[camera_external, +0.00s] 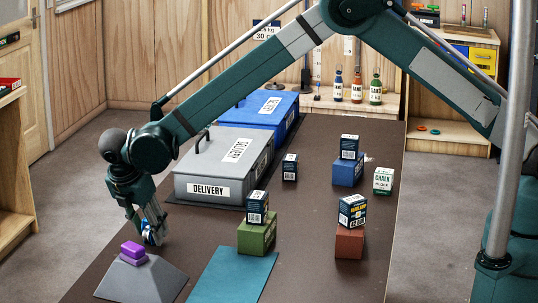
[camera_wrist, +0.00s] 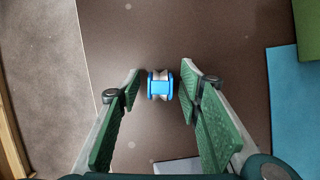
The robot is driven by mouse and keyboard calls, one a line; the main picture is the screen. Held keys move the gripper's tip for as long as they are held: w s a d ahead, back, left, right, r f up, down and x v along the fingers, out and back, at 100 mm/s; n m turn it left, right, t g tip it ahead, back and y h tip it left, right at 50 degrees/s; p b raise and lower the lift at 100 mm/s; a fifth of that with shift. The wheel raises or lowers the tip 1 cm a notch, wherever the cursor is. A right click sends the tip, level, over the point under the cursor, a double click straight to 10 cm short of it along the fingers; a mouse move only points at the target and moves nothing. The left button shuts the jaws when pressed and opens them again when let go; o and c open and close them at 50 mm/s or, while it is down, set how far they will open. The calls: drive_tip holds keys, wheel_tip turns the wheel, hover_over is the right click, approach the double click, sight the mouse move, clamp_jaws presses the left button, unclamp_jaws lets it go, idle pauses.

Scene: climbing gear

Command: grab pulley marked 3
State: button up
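A small blue and silver pulley (camera_wrist: 160,85) lies on the dark brown table in the wrist view. No number can be read on it. My gripper (camera_wrist: 161,82) is open, with one green-padded finger on each side of the pulley and a gap to both. In the external view my gripper (camera_external: 152,236) points down near the table's left edge, just behind a grey sloped block. A bit of the blue pulley (camera_external: 146,228) shows between the fingers there; the rest is hidden.
A grey sloped block (camera_external: 150,281) with a purple piece (camera_external: 132,251) on top stands close in front of my gripper. A grey delivery case (camera_external: 215,167) and blue case (camera_external: 285,107) stand behind. Several small boxes stand to the right, beyond a teal mat (camera_external: 232,278).

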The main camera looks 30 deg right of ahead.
idle(0.5)
drive_tip(key=c, duration=1)
drive_tip(key=shift+r, duration=0.1)
drive_tip(key=shift+r, duration=4.9)
